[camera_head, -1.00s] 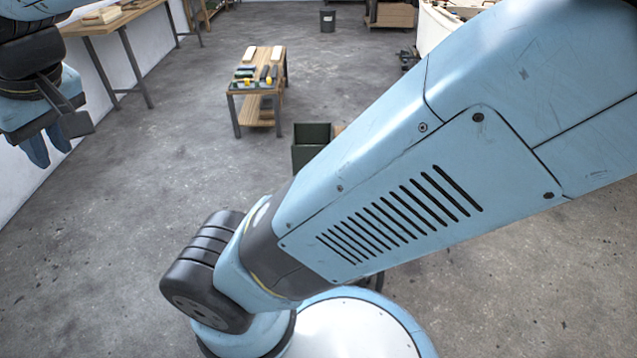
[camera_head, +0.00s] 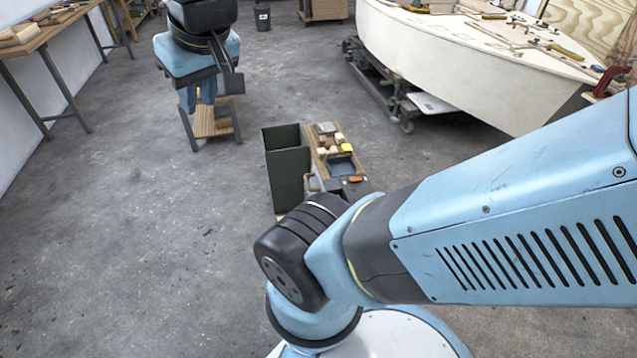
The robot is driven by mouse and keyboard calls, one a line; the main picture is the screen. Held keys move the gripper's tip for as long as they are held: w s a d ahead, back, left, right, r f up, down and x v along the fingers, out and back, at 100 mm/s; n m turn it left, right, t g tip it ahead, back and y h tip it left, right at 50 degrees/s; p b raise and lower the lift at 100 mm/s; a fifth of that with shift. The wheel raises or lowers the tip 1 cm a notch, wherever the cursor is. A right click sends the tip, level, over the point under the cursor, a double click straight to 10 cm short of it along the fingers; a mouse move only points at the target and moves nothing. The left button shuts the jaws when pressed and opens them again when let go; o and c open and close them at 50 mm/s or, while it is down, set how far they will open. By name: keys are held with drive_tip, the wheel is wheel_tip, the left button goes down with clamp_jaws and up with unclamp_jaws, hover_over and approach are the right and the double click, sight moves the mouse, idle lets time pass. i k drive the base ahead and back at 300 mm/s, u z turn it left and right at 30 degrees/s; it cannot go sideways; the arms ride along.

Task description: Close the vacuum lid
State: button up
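I cannot make out a vacuum or its lid for certain. A dark object with an orange part (camera_head: 352,184) shows just beyond my arm's elbow, partly hidden, and I cannot tell what it is. My gripper (camera_head: 197,95) hangs at the upper left, pointing down, with two blue fingers. It is seen from behind, in front of a small wooden table, and nothing shows in it. The gap between the fingertips is too small and unclear to judge.
A dark green open-topped bin (camera_head: 286,170) stands beside a low wooden bench (camera_head: 322,165) holding blocks and tools. A white boat hull (camera_head: 455,70) on a wheeled trolley stands at upper right. A workbench (camera_head: 45,38) runs along the left wall. The floor at left is clear.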

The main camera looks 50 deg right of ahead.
sight(316, 184)
drive_tip(key=u, duration=0.4)
drive_tip(key=i, duration=0.1)
drive_tip(key=z, duration=1.45)
drive_tip(key=k, duration=0.55)
drive_tip(key=z, duration=0.15)
drive_tip(key=i, duration=0.55)
drive_tip(key=u, duration=0.2)
drive_tip(key=k, duration=0.55)
drive_tip(key=z, duration=0.2)
drive_tip(key=i, duration=0.45)
